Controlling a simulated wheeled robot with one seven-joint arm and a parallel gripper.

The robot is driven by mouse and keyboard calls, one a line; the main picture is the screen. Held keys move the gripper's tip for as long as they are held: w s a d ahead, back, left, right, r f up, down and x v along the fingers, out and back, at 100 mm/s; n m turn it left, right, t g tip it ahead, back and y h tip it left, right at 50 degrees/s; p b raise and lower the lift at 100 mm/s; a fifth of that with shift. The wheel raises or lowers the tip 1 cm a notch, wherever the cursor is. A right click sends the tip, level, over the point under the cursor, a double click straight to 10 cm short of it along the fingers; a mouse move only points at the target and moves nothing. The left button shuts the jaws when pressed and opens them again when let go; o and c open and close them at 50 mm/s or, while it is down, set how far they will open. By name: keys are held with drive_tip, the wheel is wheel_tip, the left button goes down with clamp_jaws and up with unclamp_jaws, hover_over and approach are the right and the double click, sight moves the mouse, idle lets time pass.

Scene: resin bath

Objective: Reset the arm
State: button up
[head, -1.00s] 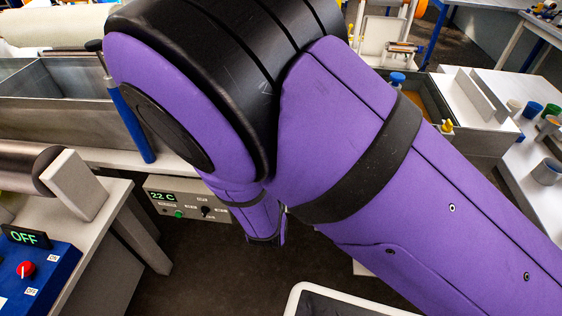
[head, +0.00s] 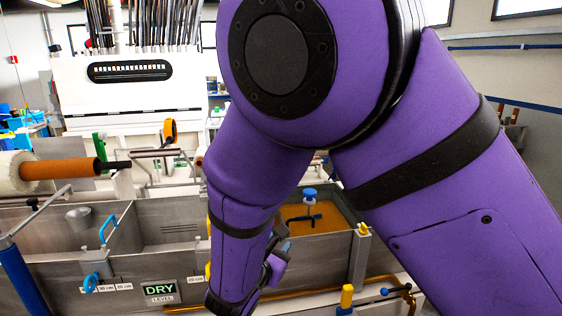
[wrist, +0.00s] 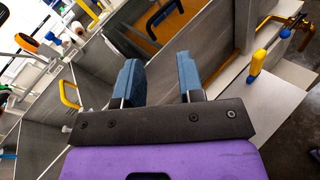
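My purple arm fills the middle and right of the head view. Its forearm hangs down in front of the metal bath (head: 130,240), and my gripper (head: 278,262) shows partly at its lower end. In the wrist view my gripper (wrist: 158,62) has its two blue-grey fingers well apart, with nothing between them. Behind the fingers are grey bath walls and a compartment of orange-brown resin (wrist: 152,48). That resin (head: 315,221) also shows in the head view, right of my forearm, with a blue-knobbed fitting (head: 310,194) over it.
A panel reading DRY LEVEL (head: 161,292) is on the bath front. Blue handles (head: 107,230) stand at the left. An orange roller (head: 62,169) lies behind. A yellow-handled valve (head: 346,297) and brass pipe are low at right. A white cabinet (head: 130,90) stands at the back.

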drive_tip(key=s+d+r+m+g+h, duration=0.1)
drive_tip(key=s+d+r+m+g, duration=0.1)
drive_tip(key=d+r+m+g, duration=0.45)
drive_tip(key=s+d+r+m+g+h, duration=0.1)
drive_tip(key=d+r+m, duration=0.15)
drive_tip(key=d, duration=0.75)
drive_tip(key=s+d+r+m+g, duration=0.2)
drive_tip(key=d+r+m+g, duration=0.1)
drive_tip(key=d+m, duration=0.4)
drive_tip(key=s+d+r+m+y, duration=0.4)
drive_tip(key=s+m, duration=0.2)
drive_tip(key=s, duration=0.3)
drive_tip(key=s+d+r+m+y, duration=0.4)
drive_tip(key=s+r+m, duration=0.1)
drive_tip(key=s, duration=0.4)
drive_tip(key=shift+s+d+r+m+t, duration=0.2)
drive_tip(key=shift+r+m+t, duration=0.15)
drive_tip(key=shift+m, duration=0.25)
